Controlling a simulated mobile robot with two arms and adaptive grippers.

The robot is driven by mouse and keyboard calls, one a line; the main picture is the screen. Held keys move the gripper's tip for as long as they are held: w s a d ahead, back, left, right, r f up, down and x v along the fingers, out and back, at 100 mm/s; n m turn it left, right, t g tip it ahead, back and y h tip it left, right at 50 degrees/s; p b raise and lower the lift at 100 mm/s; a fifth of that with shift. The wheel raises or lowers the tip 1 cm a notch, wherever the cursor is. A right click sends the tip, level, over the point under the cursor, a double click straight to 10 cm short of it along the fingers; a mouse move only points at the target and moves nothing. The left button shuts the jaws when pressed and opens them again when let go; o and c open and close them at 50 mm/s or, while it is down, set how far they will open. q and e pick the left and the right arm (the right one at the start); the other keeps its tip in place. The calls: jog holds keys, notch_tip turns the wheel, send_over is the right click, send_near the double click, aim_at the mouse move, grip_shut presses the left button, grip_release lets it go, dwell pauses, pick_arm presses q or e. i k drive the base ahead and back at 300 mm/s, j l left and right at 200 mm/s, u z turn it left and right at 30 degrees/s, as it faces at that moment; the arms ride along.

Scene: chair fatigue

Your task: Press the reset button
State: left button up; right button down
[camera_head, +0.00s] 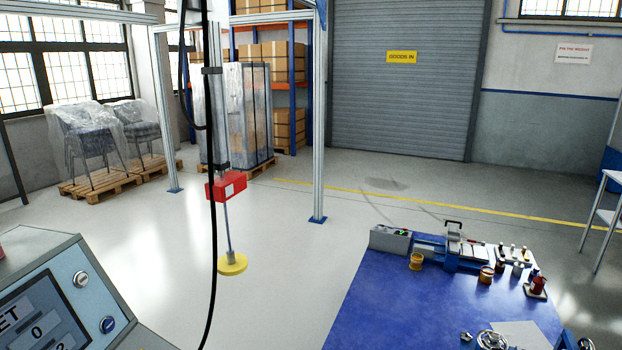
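A grey control console (112,300) stands at the lower left, cut off by the picture's edge. Its tilted face has a screen (40,322) showing part of a word ending in "ET" and digits. To the right of the screen are a pale round button (82,279) and, below it, a blue round button (108,325). I cannot read which one is marked reset. A red part (2,251) shows at the left edge. I see neither of my grippers in this view.
A red block (226,186) on a rod with a yellow disc (232,264) hangs from a metal frame, beside a black cable (212,250). A blue bench (400,300) with tools stands at the right. Wrapped chairs (95,140) stand on pallets behind.

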aim_at(109, 324)
jog(key=u, duration=1.7)
